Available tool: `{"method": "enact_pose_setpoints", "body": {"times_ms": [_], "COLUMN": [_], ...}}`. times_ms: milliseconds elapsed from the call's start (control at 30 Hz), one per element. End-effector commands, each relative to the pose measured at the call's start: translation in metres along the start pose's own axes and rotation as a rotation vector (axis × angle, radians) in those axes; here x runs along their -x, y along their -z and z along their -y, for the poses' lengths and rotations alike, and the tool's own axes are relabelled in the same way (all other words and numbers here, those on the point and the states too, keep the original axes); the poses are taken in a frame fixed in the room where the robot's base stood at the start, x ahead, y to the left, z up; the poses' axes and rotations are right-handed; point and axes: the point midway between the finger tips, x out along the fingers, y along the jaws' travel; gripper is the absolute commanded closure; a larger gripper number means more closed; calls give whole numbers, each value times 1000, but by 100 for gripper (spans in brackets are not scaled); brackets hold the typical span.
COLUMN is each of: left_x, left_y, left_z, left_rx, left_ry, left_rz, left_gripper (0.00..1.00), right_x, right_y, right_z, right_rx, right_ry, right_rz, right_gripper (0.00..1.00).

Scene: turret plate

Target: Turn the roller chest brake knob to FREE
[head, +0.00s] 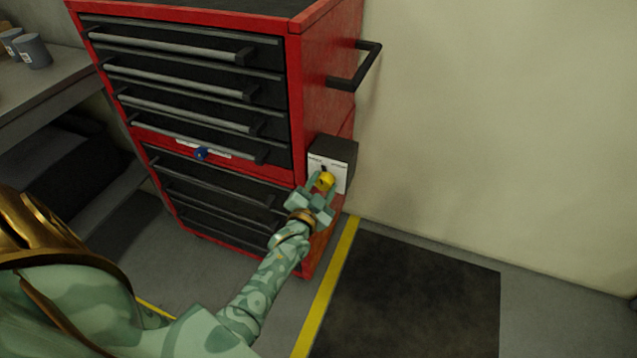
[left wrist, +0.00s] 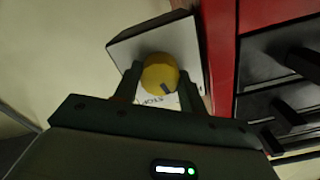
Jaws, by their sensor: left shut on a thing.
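The red roller chest (head: 320,70) with black drawers stands in the middle of the head view. On its right side is a dark brake box (head: 336,151) with a white label plate (head: 342,169). The round yellow brake knob (head: 327,181) sits on that plate. It also shows in the left wrist view (left wrist: 159,70), with a dark pointer mark near its lower edge, close to partly hidden lettering. My left gripper (head: 321,183) is shut on the knob, one finger on each side of it. My right gripper is not in view.
A black side handle (head: 357,68) juts from the chest above the box. A blue knob (head: 201,153) sits on the chest front. A grey bench (head: 40,75) with cups stands at left. A dark floor mat (head: 410,300) and bare wall lie at right.

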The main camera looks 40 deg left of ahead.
Motion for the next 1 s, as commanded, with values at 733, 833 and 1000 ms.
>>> {"method": "enact_pose_setpoints", "body": {"times_ms": [733,833,1000], "left_x": [-4,-4,-4], "left_y": [7,7,7], "left_z": [6,6,6], "left_rx": [527,551,574], "left_ry": [8,8,9], "left_rz": [-18,-18,-20], "left_gripper": [82,82,82], "right_x": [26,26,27], "right_y": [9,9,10], "right_z": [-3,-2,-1], "right_rx": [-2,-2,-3], "right_ry": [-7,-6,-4], "right_rz": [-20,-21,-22], "right_gripper": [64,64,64]}}
